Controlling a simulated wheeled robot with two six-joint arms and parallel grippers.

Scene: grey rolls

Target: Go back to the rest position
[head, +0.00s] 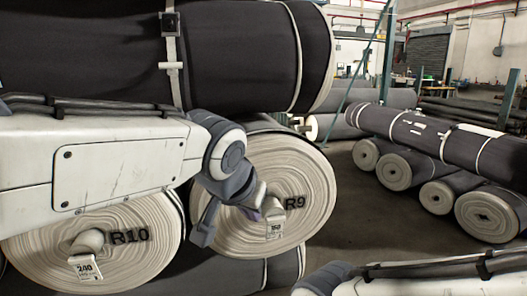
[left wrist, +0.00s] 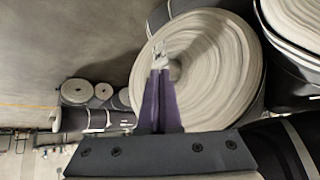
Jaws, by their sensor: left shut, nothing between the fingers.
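My left gripper (head: 270,207) is in front of the end face of the roll marked R9 (head: 310,180), beside its core and the small white tag (head: 274,230) hanging there. In the left wrist view its purple fingers (left wrist: 160,74) are together with nothing between them. Their tips overlap the middle of the roll's pale face (left wrist: 225,70); whether they touch it I cannot tell. My left arm crosses in front of the rolls from the left. A part of my right arm shows at the bottom right; its gripper is out of view.
The roll marked R10 (head: 90,245) lies left of R9, with its own tag (head: 86,268). A large dark strapped roll (head: 240,50) lies above them. More grey rolls (head: 440,195) are stacked at the right. Bare floor (head: 350,225) shows between the stacks.

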